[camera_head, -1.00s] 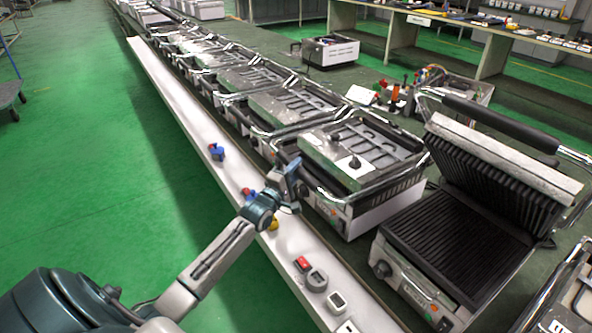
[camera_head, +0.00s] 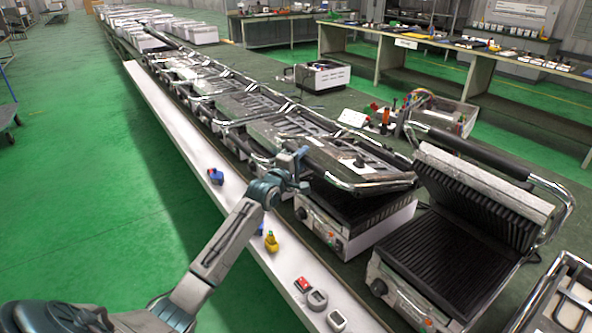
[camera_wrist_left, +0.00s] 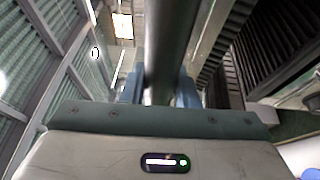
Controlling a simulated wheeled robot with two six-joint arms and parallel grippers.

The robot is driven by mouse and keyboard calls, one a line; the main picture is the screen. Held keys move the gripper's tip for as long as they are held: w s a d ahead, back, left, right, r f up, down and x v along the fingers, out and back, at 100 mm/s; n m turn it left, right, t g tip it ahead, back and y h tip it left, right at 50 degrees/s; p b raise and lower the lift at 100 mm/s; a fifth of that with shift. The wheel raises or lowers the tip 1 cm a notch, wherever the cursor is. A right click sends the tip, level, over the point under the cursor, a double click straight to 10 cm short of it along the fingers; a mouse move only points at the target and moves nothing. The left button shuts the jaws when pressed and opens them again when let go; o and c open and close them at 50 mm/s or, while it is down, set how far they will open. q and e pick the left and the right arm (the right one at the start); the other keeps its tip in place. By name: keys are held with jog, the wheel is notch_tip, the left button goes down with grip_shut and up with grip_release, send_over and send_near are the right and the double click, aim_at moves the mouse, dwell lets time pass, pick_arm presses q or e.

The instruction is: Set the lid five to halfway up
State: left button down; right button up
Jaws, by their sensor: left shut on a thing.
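A contact grill (camera_head: 350,212) stands in the row just left of the wide-open grill. Its lid (camera_head: 350,152) is tilted up partway, and the dark ribbed plate shows beneath it. No number shows on the lid, so I cannot tell which is five. My right gripper is not in view.
The neighbouring grill (camera_head: 455,235) on the right has its lid (camera_head: 480,180) raised high. Several grills with closed lids (camera_head: 235,105) run back to the left. A white ledge (camera_head: 190,150) with small coloured parts runs along the front. Green floor on the left is free.

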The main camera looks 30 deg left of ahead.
pick_arm(q)
jog(key=w+d+r+p, duration=0.2)
jog(key=w+r+p, duration=0.3)
jog(key=r, duration=0.4)
jog(key=w+d+r+g+p, duration=0.1)
jog(key=w+d+r+p, duration=0.2)
jog(key=r, duration=0.7)
jog(key=shift+w+m+p, duration=0.3)
jog(key=shift+w+p, duration=1)
jog(key=shift+w, duration=0.85)
jog(key=c, duration=1.2)
grip_release()
jog(key=shift+o, duration=0.4)
jog(key=shift+f, duration=0.1)
